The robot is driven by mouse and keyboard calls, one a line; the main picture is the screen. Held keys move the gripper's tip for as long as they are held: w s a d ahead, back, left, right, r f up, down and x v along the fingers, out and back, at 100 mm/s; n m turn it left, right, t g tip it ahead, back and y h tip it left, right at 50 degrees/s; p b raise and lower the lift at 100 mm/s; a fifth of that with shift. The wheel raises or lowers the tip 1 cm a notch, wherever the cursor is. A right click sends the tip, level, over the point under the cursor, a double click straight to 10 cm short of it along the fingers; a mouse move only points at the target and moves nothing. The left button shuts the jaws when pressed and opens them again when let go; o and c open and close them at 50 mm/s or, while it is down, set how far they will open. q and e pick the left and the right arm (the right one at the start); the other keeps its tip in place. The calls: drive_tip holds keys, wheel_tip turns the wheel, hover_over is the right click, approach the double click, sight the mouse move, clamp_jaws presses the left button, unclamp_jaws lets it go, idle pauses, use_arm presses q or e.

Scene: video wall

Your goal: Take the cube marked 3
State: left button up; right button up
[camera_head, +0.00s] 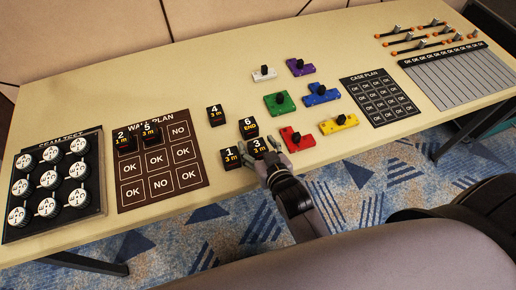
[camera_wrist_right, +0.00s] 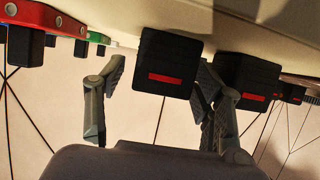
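The black cube marked 3 (camera_head: 258,146) stands on the table, close to the cube marked 1 (camera_head: 230,157) and the cube marked 6 (camera_head: 248,126). My right gripper (camera_head: 268,161) is open at the near side of cube 3, partly covering it. In the wrist view a black cube with a red stripe (camera_wrist_right: 168,68) is between the two open fingers (camera_wrist_right: 160,84); its number is not visible there, but its place fits cube 3. A gap shows at the left finger; the right finger is very close. My left gripper is not in view.
A second black cube (camera_wrist_right: 246,80) is just beyond the right finger in the wrist view. Cube 4 (camera_head: 215,115) stands farther back. A red block (camera_head: 296,138) is close on the right, with other coloured blocks behind. The wall plan board (camera_head: 190,178) lies left.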

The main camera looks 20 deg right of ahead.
drive_tip(key=c, duration=1.1)
drive_tip(key=shift+c, duration=0.4)
drive_tip(key=shift+r, duration=0.1)
